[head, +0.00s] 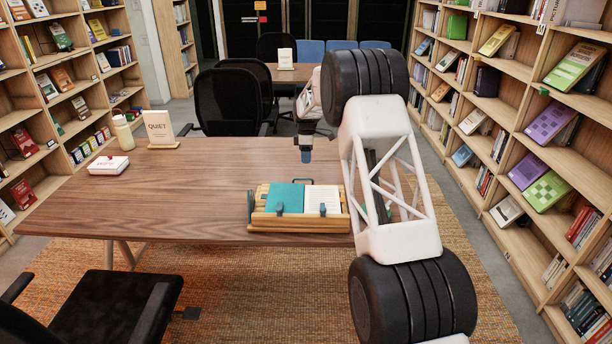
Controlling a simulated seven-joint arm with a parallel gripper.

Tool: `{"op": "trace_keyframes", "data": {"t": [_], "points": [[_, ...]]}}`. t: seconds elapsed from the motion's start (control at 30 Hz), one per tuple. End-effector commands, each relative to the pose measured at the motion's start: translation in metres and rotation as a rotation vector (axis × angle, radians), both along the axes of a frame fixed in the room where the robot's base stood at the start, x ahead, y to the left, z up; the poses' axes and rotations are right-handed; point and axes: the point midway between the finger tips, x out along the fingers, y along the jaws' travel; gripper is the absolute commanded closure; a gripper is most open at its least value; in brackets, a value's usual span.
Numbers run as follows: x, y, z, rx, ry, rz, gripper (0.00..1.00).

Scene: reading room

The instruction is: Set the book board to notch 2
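The book board (262,220) is a light wooden stand near the front edge of the table, right of its middle. A teal cover or page (284,195) and a white printed page (322,196) lie on it, with two dark clips along its front. The board looks low and nearly flat. Its notches are too small to tell apart, and part of its right side is close to my arm. My gripper (306,156) hangs above and behind the board, fingers pointing down, apart from it. Whether the fingers are open or shut is too small to tell.
The brown table (200,195) is clear to the left of the board. A QUIET sign (160,127), a bottle (123,133) and a white-and-red box (108,166) stand at its left. Black chairs (228,101) stand behind; bookshelves line both sides.

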Motion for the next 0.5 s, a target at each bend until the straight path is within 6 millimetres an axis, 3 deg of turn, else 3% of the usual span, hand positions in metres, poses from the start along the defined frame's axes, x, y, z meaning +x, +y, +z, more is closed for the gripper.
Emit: {"op": "trace_keyframes", "data": {"t": [0.27, 0.5], "points": [[-0.004, 0.000, -0.017, -0.001, 0.003, 0.000, 0.64], [-0.010, 0.000, -0.045, 0.000, 0.003, 0.000, 0.64]]}}
